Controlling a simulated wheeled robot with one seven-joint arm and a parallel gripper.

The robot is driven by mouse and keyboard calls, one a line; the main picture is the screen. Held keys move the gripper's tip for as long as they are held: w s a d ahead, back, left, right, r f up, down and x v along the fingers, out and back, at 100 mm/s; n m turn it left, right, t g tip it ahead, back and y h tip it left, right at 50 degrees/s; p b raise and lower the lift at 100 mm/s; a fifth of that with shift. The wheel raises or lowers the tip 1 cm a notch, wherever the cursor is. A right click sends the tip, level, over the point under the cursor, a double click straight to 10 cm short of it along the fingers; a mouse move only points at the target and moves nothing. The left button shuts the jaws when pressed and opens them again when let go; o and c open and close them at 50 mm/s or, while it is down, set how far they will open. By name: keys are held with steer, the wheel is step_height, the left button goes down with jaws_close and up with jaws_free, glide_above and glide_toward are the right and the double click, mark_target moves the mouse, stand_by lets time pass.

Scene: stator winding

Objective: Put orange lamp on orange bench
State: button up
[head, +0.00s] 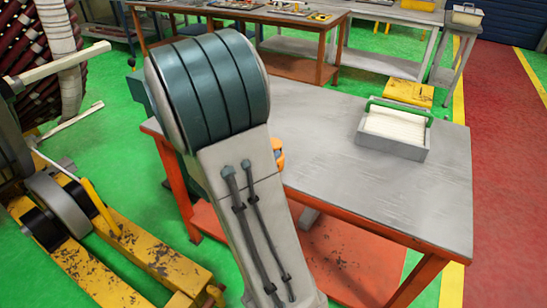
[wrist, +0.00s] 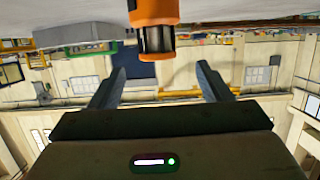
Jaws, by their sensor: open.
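The orange lamp (wrist: 155,12) shows at the top middle of the wrist view, orange with a black band and an orange end. That view looks upside down, and the lamp appears to stand on a grey surface. My gripper (wrist: 157,68) is open and empty, its two fingers spread to either side below the lamp in the picture, not touching it. In the head view only an orange sliver of the lamp (head: 279,154) shows beside my arm, over the near bench (head: 420,195), which has a grey top and orange legs. My arm hides my gripper there.
Another bench with orange legs (head: 240,14) stands behind. Yellow machinery (head: 125,250) is at left. The near bench's front right is clear.

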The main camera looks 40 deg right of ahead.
mark_target(276, 139)
steer(key=x, duration=0.9)
steer(key=shift+d, duration=0.2)
steer(key=shift+c, duration=0.3)
steer(key=shift+r, duration=0.1)
steer(key=c, duration=1.2)
steer(key=shift+c, duration=0.2)
